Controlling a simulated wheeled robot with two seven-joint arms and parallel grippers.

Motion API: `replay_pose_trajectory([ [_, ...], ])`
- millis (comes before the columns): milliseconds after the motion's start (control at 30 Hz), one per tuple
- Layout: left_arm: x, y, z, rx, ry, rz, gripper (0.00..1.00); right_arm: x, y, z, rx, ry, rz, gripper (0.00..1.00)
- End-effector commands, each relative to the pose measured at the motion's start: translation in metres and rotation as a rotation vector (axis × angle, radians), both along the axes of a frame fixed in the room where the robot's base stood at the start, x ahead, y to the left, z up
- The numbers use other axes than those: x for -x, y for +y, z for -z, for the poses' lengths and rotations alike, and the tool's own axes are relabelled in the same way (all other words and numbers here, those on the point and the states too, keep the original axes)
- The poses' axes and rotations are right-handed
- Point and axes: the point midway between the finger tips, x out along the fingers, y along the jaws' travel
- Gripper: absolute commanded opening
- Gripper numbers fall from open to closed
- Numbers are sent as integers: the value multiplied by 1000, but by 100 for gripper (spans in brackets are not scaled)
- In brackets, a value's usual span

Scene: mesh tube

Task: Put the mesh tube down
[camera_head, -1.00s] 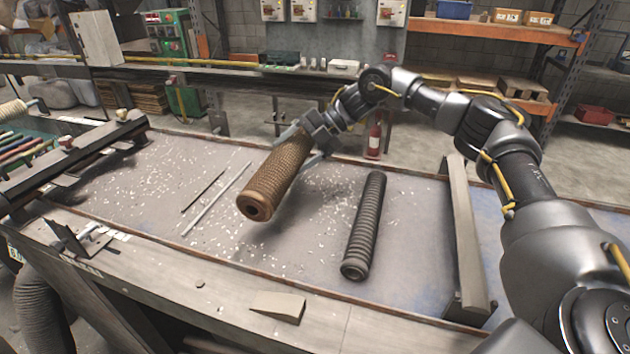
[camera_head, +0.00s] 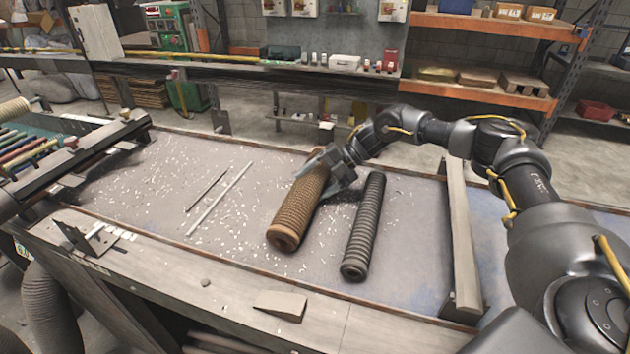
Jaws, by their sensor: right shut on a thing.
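The brown mesh tube (camera_head: 298,207) is in the middle of the grey work table (camera_head: 400,255), its open end toward me. It looks to be at the table surface; I cannot tell whether its whole length touches. My right gripper (camera_head: 330,174) comes from the upper right and is shut on the tube near its far end. The fingers hide part of that end. My left gripper is not in view.
A dark ribbed tube (camera_head: 364,228) lies just right of the mesh tube, with a narrow gap. Two thin rods (camera_head: 217,200) lie to the left among white chips. A raised bar (camera_head: 461,240) crosses the table at the right. A wedge (camera_head: 280,304) sits on the front edge.

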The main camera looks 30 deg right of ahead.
Motion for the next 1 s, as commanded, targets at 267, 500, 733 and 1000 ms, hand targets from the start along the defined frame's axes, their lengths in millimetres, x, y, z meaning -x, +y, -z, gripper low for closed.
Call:
replay_pose_trajectory([
  [267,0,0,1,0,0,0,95,0,0,2,2,1,0,80],
  [500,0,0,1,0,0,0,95,0,0,1,3,1,-1,80],
  [733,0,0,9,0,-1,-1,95,4,-16,-9,3,-2,4,80],
  [1000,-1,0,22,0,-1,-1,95,16,-60,-42,1,-2,3,80],
])
